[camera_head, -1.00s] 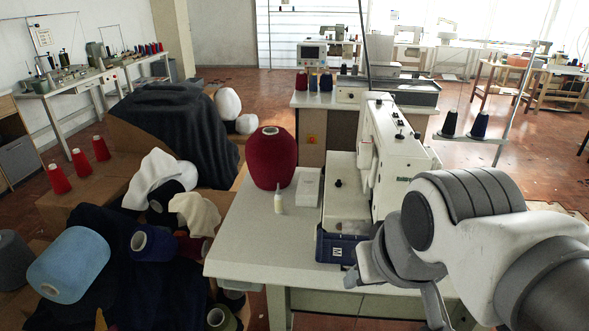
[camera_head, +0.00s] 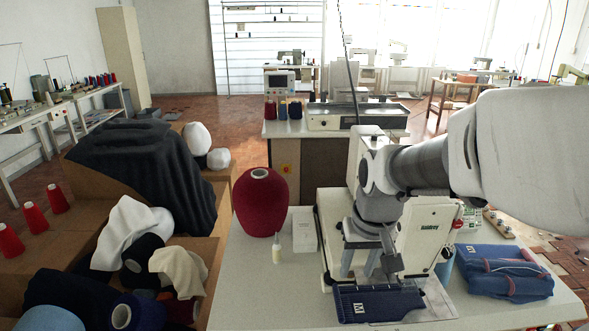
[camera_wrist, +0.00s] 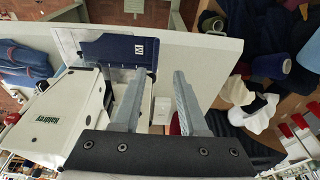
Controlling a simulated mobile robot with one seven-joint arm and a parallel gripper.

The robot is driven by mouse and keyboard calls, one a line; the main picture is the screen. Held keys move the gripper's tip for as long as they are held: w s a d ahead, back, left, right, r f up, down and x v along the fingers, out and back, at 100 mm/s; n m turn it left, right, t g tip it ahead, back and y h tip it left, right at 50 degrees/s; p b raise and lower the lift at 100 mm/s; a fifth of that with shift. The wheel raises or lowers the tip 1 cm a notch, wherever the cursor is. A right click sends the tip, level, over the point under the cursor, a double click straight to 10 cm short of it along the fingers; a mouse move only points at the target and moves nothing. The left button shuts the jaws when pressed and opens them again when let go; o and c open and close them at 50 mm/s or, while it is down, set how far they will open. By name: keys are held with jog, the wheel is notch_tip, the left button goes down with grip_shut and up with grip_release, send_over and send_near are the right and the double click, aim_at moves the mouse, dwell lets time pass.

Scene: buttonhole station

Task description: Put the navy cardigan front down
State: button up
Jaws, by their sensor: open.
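The navy cardigan front (camera_head: 382,304) lies flat at the front of the white sewing machine, by the worktable's near side. A white label with an M shows on it. It also shows in the wrist view (camera_wrist: 108,48), near the table's edge. My gripper (camera_head: 368,268) is open and empty, with its fingers pointing down just above and behind the navy front in the head view. In the wrist view the open fingers (camera_wrist: 158,76) are apart with nothing between them. The sewing machine (camera_head: 430,235) stands close beside my gripper and is partly hidden by my arm.
Folded blue knitwear (camera_head: 508,275) lies at the right of the worktable (camera_head: 240,290). A large red yarn cone (camera_head: 262,203), a small bottle (camera_head: 277,250) and a white box (camera_head: 304,232) stand left of the machine. Boxes of yarn and cloth fill the floor at left.

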jog(key=w+f+g+p, duration=0.1)
jog(key=w+f, duration=0.4)
jog(key=f, duration=0.1)
jog(key=g, duration=0.1)
send_over(340, 309)
notch_tip(340, 309, down, 7)
notch_tip(340, 309, down, 7)
jog(key=b, duration=0.4)
jog(key=shift+r, duration=0.2)
jog(key=shift+d+r+p, duration=0.1)
jog(key=shift+r+p, duration=0.05)
jog(key=shift+p, duration=0.95)
jog(key=shift+f, duration=0.3)
jog(key=shift+f+b, duration=0.75)
jog(key=shift+f, duration=0.15)
grip_shut()
